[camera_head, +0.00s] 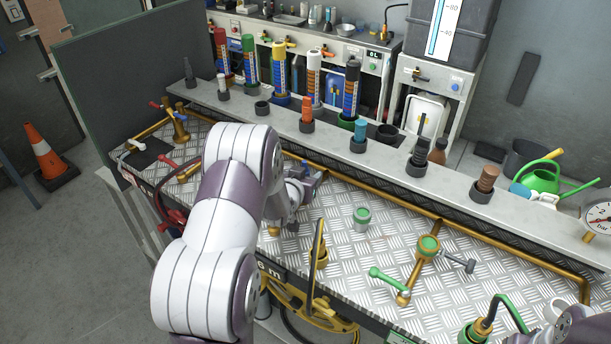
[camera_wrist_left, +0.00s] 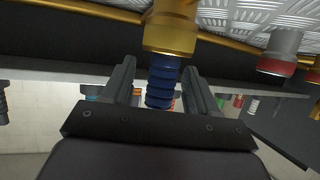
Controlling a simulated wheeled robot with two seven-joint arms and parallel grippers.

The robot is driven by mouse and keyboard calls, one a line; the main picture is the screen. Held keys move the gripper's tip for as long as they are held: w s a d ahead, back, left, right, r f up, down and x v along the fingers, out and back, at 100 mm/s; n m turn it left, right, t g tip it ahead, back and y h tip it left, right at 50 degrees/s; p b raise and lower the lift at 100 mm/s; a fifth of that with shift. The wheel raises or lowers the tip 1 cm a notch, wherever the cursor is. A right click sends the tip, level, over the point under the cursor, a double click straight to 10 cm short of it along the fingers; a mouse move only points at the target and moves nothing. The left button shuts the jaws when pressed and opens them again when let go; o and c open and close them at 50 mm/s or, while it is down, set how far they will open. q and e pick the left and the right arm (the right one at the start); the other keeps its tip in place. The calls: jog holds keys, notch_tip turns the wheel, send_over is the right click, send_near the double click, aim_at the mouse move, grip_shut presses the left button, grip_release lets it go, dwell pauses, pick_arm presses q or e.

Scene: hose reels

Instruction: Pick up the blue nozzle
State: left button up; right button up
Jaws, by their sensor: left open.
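The blue nozzle (camera_wrist_left: 163,85) is ribbed and stands in line with a brass fitting (camera_wrist_left: 170,33) in the left wrist view, which looks upside down. My left gripper (camera_wrist_left: 160,72) is open, with one dark finger on each side of the nozzle. I see no clear contact between the fingers and it. In the head view my left gripper (camera_head: 310,183) is low over the near worktop, partly behind my arm. The nozzle is mostly hidden there. Only part of my right arm shows at the lower right; its gripper is out of view.
The tread-plate worktop (camera_head: 340,270) holds a green-capped cup (camera_head: 362,217) and a brass valve with a green handle (camera_head: 388,281). A grey ledge (camera_head: 335,140) behind carries several nozzles in sockets, including an orange one (camera_head: 306,110) and a teal one (camera_head: 360,130). A hose reel (camera_head: 315,310) hangs at the front.

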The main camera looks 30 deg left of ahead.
pick_arm(q)
jog(key=shift+w+a+f, duration=0.3)
jog(key=shift+w+f, duration=0.1)
jog(key=shift+w, duration=0.2)
jog(key=shift+d+r, duration=0.1)
jog(key=shift+d, duration=0.1)
jog(key=shift+c, duration=1.3)
jog(key=shift+s, duration=0.1)
grip_shut()
